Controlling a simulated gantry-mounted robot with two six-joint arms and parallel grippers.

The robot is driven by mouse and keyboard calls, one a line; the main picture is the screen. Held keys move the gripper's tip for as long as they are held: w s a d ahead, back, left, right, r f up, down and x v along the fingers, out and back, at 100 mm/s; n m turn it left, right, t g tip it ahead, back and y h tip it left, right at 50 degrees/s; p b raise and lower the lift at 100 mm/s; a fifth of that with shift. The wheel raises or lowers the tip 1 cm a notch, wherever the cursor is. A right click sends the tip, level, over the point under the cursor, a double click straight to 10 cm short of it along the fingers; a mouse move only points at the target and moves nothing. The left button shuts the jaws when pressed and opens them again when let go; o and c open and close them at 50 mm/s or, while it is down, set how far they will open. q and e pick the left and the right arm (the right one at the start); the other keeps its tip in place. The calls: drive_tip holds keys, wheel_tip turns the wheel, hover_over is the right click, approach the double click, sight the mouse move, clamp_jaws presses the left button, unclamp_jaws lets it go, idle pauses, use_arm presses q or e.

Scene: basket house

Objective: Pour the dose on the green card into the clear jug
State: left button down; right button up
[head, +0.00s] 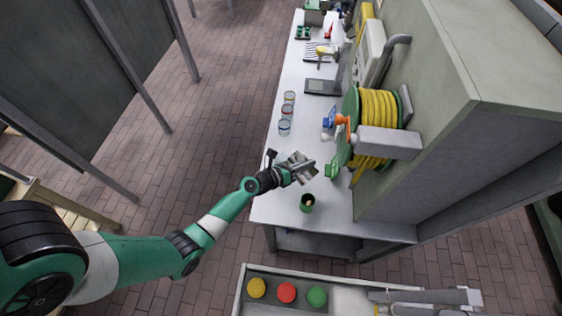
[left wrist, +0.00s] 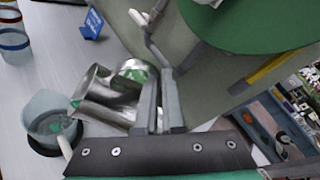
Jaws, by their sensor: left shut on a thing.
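My left gripper (head: 300,168) is over the near part of the bench; in the left wrist view its fingers (left wrist: 160,102) are shut on a shiny metal cup (left wrist: 108,98). The cup is tilted, its mouth toward the clear jug (left wrist: 45,108). Green shows at the cup's lip and inside the jug. The jug stands on the bench, dark around its base, left of the cup; I cannot make it out in the head view. A green card (head: 332,167) stands right of the gripper. My right gripper is not in view.
Several banded glasses (head: 285,126) stand along the left edge. A blue card (head: 329,118) and a hose reel (head: 375,120) are to the right.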

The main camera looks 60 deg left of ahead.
sight(302, 156)
use_arm(q)
drive_tip(key=shift+s+a+r+n, duration=0.15)
drive_tip(key=shift+a+r+n, duration=0.15)
drive_tip(key=shift+a, duration=0.15)
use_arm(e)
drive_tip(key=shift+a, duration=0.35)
use_arm(q)
drive_tip(key=shift+s+a+r+n, duration=0.1)
drive_tip(key=shift+a+r+n, duration=0.2)
drive_tip(key=shift+a, duration=0.2)
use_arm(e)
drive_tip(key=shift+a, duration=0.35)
use_arm(q)
drive_tip(key=shift+r+n+h, duration=0.2)
drive_tip(key=shift+n+h, duration=0.1)
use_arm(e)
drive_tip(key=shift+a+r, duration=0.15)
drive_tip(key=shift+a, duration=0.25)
use_arm(q)
drive_tip(key=shift+s+a+r+n+t+p, duration=0.15)
drive_tip(key=shift+a+r+n+t+p, duration=0.1)
drive_tip(key=shift+a+n+t+p, duration=0.05)
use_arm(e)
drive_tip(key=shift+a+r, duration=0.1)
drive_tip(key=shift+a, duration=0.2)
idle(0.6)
